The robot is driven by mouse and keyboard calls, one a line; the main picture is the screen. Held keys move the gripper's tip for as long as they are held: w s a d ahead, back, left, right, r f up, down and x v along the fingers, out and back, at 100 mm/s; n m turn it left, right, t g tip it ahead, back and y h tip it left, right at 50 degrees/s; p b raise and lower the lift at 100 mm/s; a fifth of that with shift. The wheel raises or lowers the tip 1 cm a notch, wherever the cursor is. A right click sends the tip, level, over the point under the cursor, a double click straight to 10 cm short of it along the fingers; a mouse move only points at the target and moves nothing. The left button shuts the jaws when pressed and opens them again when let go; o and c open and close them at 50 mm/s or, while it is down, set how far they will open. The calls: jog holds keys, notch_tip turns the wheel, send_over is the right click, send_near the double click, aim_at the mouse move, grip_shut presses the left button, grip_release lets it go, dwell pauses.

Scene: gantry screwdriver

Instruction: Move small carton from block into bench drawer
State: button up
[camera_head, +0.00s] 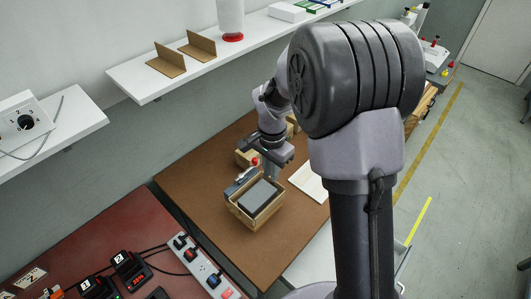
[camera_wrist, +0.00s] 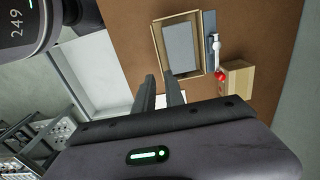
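My gripper (camera_wrist: 161,82) shows in the wrist view with its two dark fingers apart and nothing seen between them but the surface beyond. In the head view the gripper (camera_head: 275,155) hangs over the brown bench, partly hidden by my arm. A tan block-like piece (camera_wrist: 237,78) stands on the bench, also in the head view (camera_head: 244,158). I cannot tell whether it is the block, the carton, or both; no separate small carton is clear. A pale open drawer (camera_wrist: 92,72) shows left in the wrist view, its visible inside empty; a pale part shows in the head view (camera_head: 315,262).
An open wooden box (camera_head: 236,211) with a grey slab inside stands on the bench, beside a grey tool with a red knob (camera_wrist: 219,76). A white board (camera_head: 308,182) lies right of it. A power strip (camera_head: 205,268) and chargers fill the red bench at lower left.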

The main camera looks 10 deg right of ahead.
jog(key=f+b, duration=0.1)
jog(key=f, duration=0.4)
jog(key=f+b, duration=0.2)
jog(key=f, duration=0.4)
jog(key=f+b, duration=0.2)
jog(key=f, duration=0.4)
jog(key=shift+s+f, duration=0.2)
jog(key=shift+s, duration=0.1)
grip_shut()
dwell(1.0)
